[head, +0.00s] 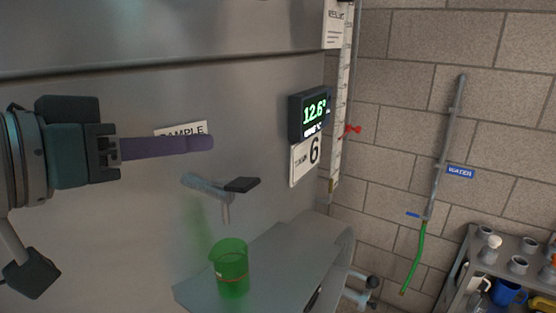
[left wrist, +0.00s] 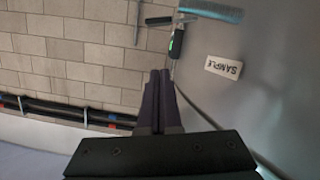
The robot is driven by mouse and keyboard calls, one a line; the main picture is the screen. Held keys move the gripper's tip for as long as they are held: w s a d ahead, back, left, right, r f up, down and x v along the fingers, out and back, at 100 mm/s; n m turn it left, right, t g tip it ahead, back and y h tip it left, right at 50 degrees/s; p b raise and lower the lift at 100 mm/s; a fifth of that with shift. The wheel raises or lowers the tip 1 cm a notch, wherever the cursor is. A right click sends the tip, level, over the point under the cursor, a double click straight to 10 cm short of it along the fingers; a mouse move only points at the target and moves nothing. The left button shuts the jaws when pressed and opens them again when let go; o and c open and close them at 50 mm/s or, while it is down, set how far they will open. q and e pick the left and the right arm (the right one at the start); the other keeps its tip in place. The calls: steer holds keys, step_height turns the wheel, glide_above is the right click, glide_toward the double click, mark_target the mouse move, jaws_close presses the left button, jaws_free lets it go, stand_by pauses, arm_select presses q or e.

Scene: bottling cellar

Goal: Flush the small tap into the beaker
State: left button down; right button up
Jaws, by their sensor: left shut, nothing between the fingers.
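The small tap (head: 207,188) sticks out of the grey steel tank below the SAMPLE label (head: 182,130). Its black lever (head: 242,185) is at the outer end and its short spout points down. No stream shows from it. The green see-through beaker (head: 231,272) stands upright below the spout on a grey ledge; whether it holds liquid I cannot tell. My left gripper (head: 212,143) is shut and empty, above and apart from the tap. The left wrist view shows its purple fingers together (left wrist: 159,76), with the tap (left wrist: 210,10) and lever (left wrist: 158,20) beyond them. My right gripper is not in view.
The grey ledge (head: 275,255) has bare room right of the beaker. A 12.6 display (head: 312,114) and a tank 6 sign (head: 306,158) are on the tank at right. A water pipe with a green hose (head: 414,258) and a shelf (head: 500,244) with cups stand further right.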

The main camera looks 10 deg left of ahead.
mark_target(238, 188)
arm_select(q)
steer(key=w+d+f+p, duration=0.1)
steer(key=w+d+f, duration=0.1)
steer(key=f, duration=0.3)
steer(key=shift+w+d, duration=0.25)
steer(key=shift+w, duration=0.45)
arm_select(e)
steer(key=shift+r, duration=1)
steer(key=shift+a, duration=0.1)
arm_select(q)
steer(key=shift+s+d+f+m+y+p, duration=0.15)
steer(key=shift+d+f+m+y+p, duration=0.35)
steer(key=shift+m, duration=0.5)
steer(key=shift+f+m+t, duration=0.3)
steer(key=shift+m, duration=0.1)
steer(key=shift+d+f+y, duration=0.1)
steer(key=shift+f+y, duration=0.2)
steer(key=shift+f, duration=0.1)
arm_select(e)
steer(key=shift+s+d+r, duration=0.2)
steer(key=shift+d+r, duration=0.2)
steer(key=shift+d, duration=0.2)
